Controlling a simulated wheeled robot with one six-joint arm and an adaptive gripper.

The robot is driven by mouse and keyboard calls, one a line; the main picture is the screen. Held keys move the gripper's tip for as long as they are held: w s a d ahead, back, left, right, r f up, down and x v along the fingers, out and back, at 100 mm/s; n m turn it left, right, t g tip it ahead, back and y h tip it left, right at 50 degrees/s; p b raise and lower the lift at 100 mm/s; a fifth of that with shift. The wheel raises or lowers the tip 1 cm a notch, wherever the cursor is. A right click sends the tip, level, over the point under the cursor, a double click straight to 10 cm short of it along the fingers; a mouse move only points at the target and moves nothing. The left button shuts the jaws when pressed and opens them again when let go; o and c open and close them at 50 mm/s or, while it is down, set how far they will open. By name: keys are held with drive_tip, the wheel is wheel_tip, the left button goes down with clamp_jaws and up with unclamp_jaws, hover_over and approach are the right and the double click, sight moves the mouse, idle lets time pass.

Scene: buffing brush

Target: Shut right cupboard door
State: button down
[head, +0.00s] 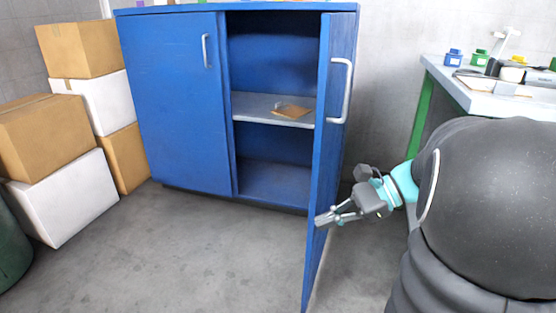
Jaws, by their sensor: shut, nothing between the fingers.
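The blue cupboard (172,95) stands against the back wall with its left door shut. Its right door (322,150) stands open, swung out toward me and seen nearly edge-on, with a pale handle (341,92) on its outer face. My gripper (324,219) is shut and empty. Its tips are at the lower outer side of the right door, below the handle; I cannot tell whether they touch it. My arm comes in from the right.
Stacked boxes (80,48) stand at the left. A workbench (478,100) with several small items is at the right. The grey floor (190,250) before the cupboard is clear.

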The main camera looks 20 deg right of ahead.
drive_tip(key=w+d+r+m+t+y, duration=0.1)
drive_tip(key=w+d+m+t+y, duration=0.2)
drive_tip(key=d, duration=0.5)
drive_tip(key=m+t, duration=0.4)
approach(320, 178)
drive_tip(key=shift+y, duration=0.3)
drive_tip(key=b+x, duration=0.1)
drive_tip(key=x, duration=0.6)
drive_tip(key=shift+s+a, duration=0.15)
drive_tip(key=shift+a, duration=0.1)
drive_tip(key=shift+r, duration=0.1)
